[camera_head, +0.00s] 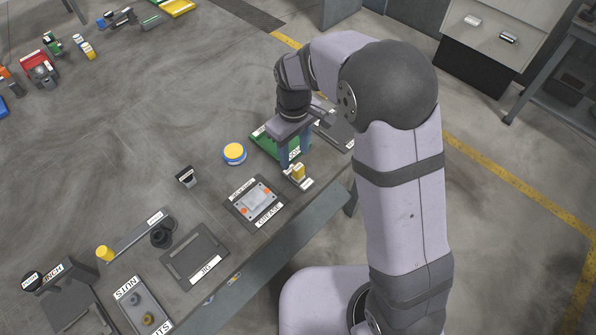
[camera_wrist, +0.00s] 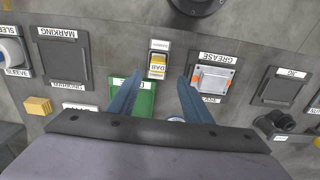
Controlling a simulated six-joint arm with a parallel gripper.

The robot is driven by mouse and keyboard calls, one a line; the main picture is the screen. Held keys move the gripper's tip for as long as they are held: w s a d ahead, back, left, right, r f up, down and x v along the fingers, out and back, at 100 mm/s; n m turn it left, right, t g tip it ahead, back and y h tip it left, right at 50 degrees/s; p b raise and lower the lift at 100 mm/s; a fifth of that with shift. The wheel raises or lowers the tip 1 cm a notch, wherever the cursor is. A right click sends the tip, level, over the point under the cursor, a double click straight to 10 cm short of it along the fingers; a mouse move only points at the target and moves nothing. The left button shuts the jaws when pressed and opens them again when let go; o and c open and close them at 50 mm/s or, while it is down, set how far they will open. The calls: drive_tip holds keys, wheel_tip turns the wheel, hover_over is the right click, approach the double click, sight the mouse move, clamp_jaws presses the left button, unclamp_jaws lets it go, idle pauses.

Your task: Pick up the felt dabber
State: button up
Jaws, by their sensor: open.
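The felt dabber (camera_head: 298,171) is a small yellow block standing in a pale holder on the grey table, near its front edge. In the wrist view the dabber (camera_wrist: 157,66) shows yellow and white, with a DAB label on its holder. My gripper (camera_head: 296,158) is open, with its blue fingers pointing down just above and behind the dabber. In the wrist view the fingertips of my gripper (camera_wrist: 160,76) lie left and right of the dabber with gaps on both sides. Nothing is held between them.
A green mat (camera_head: 266,145) lies behind the dabber. A tray labelled GREASE (camera_head: 239,190) with a metal plate sits to the left. A round blue-and-yellow tin (camera_head: 234,153) stands behind that tray. A dark empty tray (camera_head: 196,250) lies farther left.

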sight(298, 167)
drive_tip(key=shift+s+d+f+p, duration=0.15)
drive_tip(key=shift+f+p, duration=0.3)
drive_tip(key=shift+f, duration=0.75)
drive_tip(key=shift+w+d+f+p, duration=0.15)
drive_tip(key=shift+f+p, duration=0.3)
drive_tip(key=shift+f, duration=0.8)
drive_tip(key=shift+s+d+f+p, duration=0.15)
drive_tip(key=shift+f+p, duration=0.3)
drive_tip(key=shift+f, duration=0.75)
drive_tip(key=c, duration=1.1)
